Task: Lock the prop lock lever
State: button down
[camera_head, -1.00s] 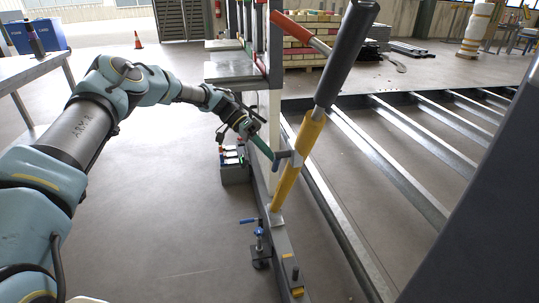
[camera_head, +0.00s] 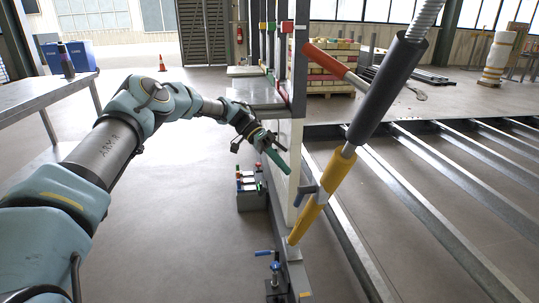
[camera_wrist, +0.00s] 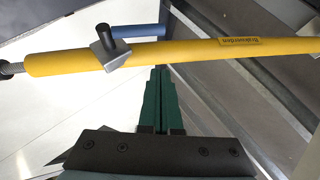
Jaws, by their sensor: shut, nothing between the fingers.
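The yellow prop (camera_head: 322,195) stands slanted, with a dark sleeve (camera_head: 388,88) above it. The prop lock lever (camera_head: 306,190) is a small blue-grey piece on its side. In the wrist view the yellow prop (camera_wrist: 210,52) crosses the upper part. There the lever (camera_wrist: 133,32) shows as a blue rod beside a grey bracket (camera_wrist: 118,56) with a dark stub. My gripper (camera_head: 287,170) has green fingers, shut and empty. It is just up and left of the lever in the head view. In the wrist view its fingertips (camera_wrist: 162,70) end just below the prop; I cannot tell whether they touch.
A pale post (camera_head: 291,150) and a grey frame rail stand close behind my gripper. A red-handled bar (camera_head: 327,60) sticks out above. A blue-handled valve (camera_head: 270,258) is low at the front. Metal beams (camera_head: 435,165) fill the right; the floor at left is open.

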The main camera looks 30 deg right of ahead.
jog(key=v, duration=0.4)
jog(key=f+v, duration=0.1)
jog(key=v, duration=0.1)
jog(key=shift+w+d+b, duration=0.15)
jog(key=shift+w+b, duration=0.15)
jog(key=shift+b, duration=0.05)
jog(key=shift+r, duration=0.1)
jog(key=w+a+r+n+t+y, duration=0.15)
jog(key=a+n+t, duration=0.4)
jog(key=a, duration=0.95)
jog(key=w+a+r+n+t+y, duration=0.15)
jog(key=a+n+t, duration=0.35)
jog(key=a, duration=1)
jog(key=s+a+r+n+t, duration=0.1)
jog(key=s+a+n, duration=0.4)
jog(key=a, duration=0.5)
jog(key=s+a+n+t, duration=0.1)
jog(key=s+a+n, duration=0.2)
jog(key=s+a, duration=0.55)
notch_tip(320, 180, up, 14)
jog(key=w+a+p, duration=0.1)
jog(key=p, duration=1.3)
jog(key=shift+w, duration=0.25)
